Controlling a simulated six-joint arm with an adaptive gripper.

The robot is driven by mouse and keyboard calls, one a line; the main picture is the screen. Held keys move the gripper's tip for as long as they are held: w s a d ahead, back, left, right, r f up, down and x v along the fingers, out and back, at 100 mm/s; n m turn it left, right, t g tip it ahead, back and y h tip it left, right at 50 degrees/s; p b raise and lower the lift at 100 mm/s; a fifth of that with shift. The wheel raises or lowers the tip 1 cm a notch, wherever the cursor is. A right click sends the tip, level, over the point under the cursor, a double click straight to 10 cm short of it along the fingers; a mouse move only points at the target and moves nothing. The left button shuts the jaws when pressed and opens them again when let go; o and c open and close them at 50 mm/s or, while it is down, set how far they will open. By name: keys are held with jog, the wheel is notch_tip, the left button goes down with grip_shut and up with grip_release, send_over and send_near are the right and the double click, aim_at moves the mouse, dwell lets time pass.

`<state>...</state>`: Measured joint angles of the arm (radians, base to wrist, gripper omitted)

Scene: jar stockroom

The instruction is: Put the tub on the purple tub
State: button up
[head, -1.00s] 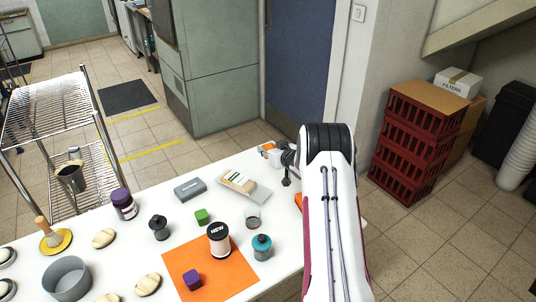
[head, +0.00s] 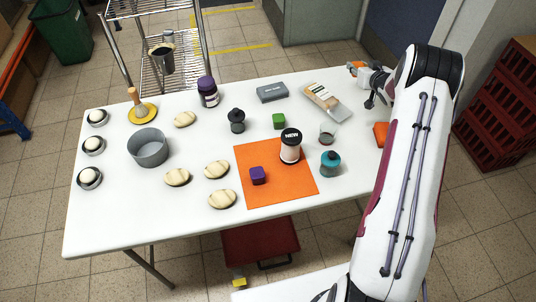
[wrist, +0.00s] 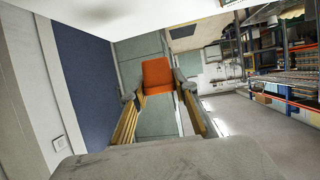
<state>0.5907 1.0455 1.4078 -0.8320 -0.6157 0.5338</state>
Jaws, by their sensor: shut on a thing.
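My gripper (head: 362,71) is shut on an orange tub (wrist: 157,73), which shows between the fingertips in the wrist view. In the head view the held tub (head: 355,65) is small and partly hidden by the fingers, near the table's far right corner. A small purple tub (head: 258,176) sits on the orange mat (head: 292,192), left of its middle and well apart from my gripper. Its top looks clear.
A white jar with a black lid (head: 290,147) stands on the mat near the purple tub. A teal bottle (head: 331,164), a glass (head: 327,134), a green block (head: 279,121) and a dark pot (head: 237,121) stand around it. Wooden pieces (head: 217,170) lie left.

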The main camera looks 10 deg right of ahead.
jog(key=shift+w+a+r, duration=0.25)
jog(key=shift+a+r, duration=0.2)
jog(key=shift+r, duration=0.1)
jog(key=shift+w+a+r, duration=0.2)
jog(key=shift+a+r, duration=0.2)
jog(key=shift+r, duration=0.1)
jog(key=s+a+r+n+g+y, duration=0.1)
jog(key=s+a+n+y, duration=0.25)
jog(key=a, duration=0.75)
jog(key=s+a+n+y, duration=0.3)
jog(key=s+a+y, duration=0.1)
jog(key=a, duration=0.7)
jog(key=s+a+r+n+g+y, duration=0.1)
jog(key=s+a+n+g+y, duration=0.5)
jog(key=s+a, duration=1.3)
jog(key=s+n+g, duration=0.1)
jog(key=s+n, duration=0.1)
jog(key=s, duration=0.1)
jog(key=shift+a+r, duration=0.15)
jog(key=shift+a, duration=0.15)
jog(key=shift+y, duration=0.25)
jog(key=shift+f, duration=2.95)
